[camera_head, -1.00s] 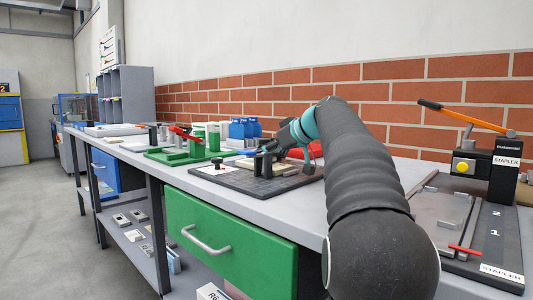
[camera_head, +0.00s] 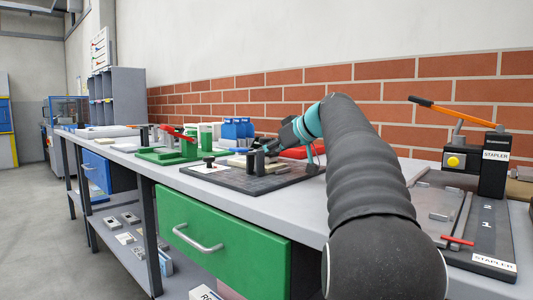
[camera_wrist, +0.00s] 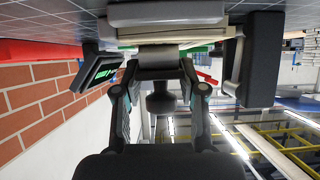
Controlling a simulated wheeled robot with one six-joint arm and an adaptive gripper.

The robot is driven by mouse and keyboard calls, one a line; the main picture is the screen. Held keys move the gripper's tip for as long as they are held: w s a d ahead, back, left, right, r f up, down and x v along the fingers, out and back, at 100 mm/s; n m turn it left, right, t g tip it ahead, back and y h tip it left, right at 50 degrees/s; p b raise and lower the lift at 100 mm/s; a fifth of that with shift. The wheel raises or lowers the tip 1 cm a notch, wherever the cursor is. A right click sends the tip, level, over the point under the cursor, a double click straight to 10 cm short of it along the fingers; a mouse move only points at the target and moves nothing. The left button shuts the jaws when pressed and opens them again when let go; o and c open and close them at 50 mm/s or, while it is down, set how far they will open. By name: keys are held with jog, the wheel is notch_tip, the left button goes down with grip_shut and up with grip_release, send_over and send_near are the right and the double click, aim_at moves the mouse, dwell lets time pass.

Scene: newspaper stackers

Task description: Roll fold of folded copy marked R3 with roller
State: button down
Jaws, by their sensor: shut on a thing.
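My gripper (camera_head: 259,160) reaches over the dark gridded board (camera_head: 229,179) on the bench. In the head view, a cream slab (camera_head: 284,167) lies on the board beside my gripper. No R3 mark can be read, and whether the bar touches the fold cannot be told.
A black knob on a white sheet (camera_head: 209,163) stands on the board's left. Green fixtures (camera_head: 165,154) and blue containers (camera_head: 236,128) are farther left and behind. A stapler (camera_head: 493,165) with an orange lever is at right. A brick wall (camera_head: 390,96) closes the back.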

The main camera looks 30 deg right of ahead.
jog(key=shift+w+a+p, duration=0.3)
jog(key=shift+w+p, duration=0.05)
jog(key=shift+w, duration=0.4)
jog(key=shift+w, duration=0.1)
jog(key=shift+w+a+p, duration=0.25)
jog(key=shift+w+p, duration=0.1)
jog(key=shift+w, duration=0.35)
jog(key=shift+w, duration=0.1)
jog(key=shift+w+a+p, duration=0.3)
jog(key=shift+w+p, duration=0.1)
jog(key=shift+w, duration=0.35)
jog(key=shift+w+a+p, duration=0.3)
jog(key=shift+w+p, duration=0.05)
jog(key=shift+w, duration=0.35)
notch_tip(320, 180, up, 7)
jog(key=p, duration=0.6)
